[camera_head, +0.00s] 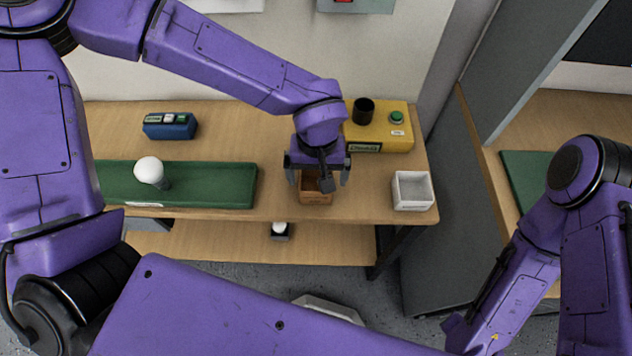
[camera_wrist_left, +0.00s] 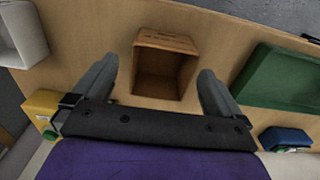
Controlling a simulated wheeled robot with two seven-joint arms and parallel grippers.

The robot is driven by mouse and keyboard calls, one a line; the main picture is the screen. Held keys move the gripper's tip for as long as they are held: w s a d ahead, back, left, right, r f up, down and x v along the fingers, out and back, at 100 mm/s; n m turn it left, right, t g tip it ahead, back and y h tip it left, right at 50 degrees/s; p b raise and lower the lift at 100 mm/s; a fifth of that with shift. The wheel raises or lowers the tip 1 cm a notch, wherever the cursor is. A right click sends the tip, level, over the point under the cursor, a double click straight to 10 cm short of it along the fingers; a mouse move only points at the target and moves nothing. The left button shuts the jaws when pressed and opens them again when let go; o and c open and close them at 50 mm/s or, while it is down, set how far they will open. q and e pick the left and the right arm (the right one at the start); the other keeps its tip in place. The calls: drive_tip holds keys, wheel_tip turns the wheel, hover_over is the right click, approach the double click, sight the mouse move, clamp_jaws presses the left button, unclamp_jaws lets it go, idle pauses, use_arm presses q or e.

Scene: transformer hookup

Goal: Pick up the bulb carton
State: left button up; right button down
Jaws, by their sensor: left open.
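The bulb carton (camera_head: 317,197) is a small brown open-topped box on the wooden table, near its front edge. In the left wrist view the carton (camera_wrist_left: 165,66) shows its open top and looks empty inside. My left gripper (camera_head: 318,178) is directly above the carton, pointing down, with its fingers apart. In the left wrist view the fingers of my left gripper (camera_wrist_left: 155,90) stand on either side of the carton's near part, with gaps to it. The right arm shows at the right of the head view, but its fingers are not visible.
A green mat (camera_head: 222,186) with a white bulb (camera_head: 149,170) lies left of the carton. A blue box (camera_head: 170,126) with buttons, a yellow check station (camera_head: 385,138) and a white tray (camera_head: 412,205) share the table. A lower shelf (camera_head: 335,251) holds another bulb (camera_head: 279,228).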

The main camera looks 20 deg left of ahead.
sight(316, 189)
use_arm(q)
drive_tip(key=f, duration=0.3)
drive_tip(key=w+f, duration=0.1)
drive_tip(key=f, duration=0.1)
drive_tip(key=shift+a, duration=0.3)
drive_tip(key=c, duration=0.9)
